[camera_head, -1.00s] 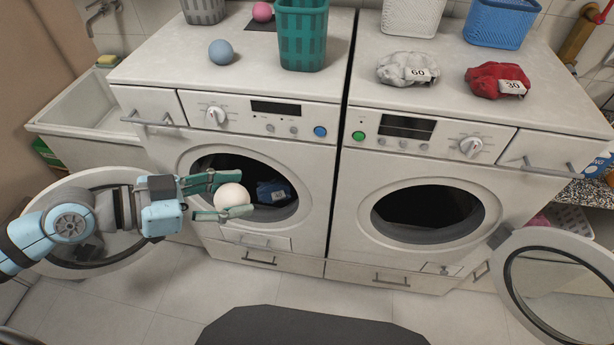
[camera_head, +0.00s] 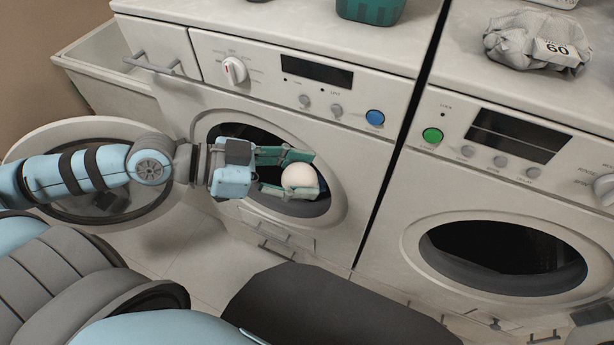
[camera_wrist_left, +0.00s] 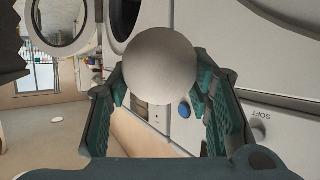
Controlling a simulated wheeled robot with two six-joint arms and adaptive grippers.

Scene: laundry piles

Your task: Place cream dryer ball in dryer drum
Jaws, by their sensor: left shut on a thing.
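My left gripper (camera_head: 296,172) is shut on the cream dryer ball (camera_head: 300,177), holding it between its green fingers. The ball also fills the gap between the fingers in the left wrist view (camera_wrist_left: 160,64). It appears in front of the round opening of the left machine (camera_head: 354,218), the one with a blue button. Its open drum (camera_head: 245,134) is dark and partly hidden by the gripper and ball. The right machine (camera_head: 396,262), with a green button, has a dark open drum (camera_head: 500,255). I cannot tell from the markings which one is the dryer. My right gripper is out of view.
The left machine's round door (camera_head: 40,145) stands open to the left, behind my left arm. A teal basket (camera_head: 370,8) and a grey-white bundle tagged 60 (camera_head: 535,42) sit on top of the machines. A sink (camera_head: 90,58) is at the far left.

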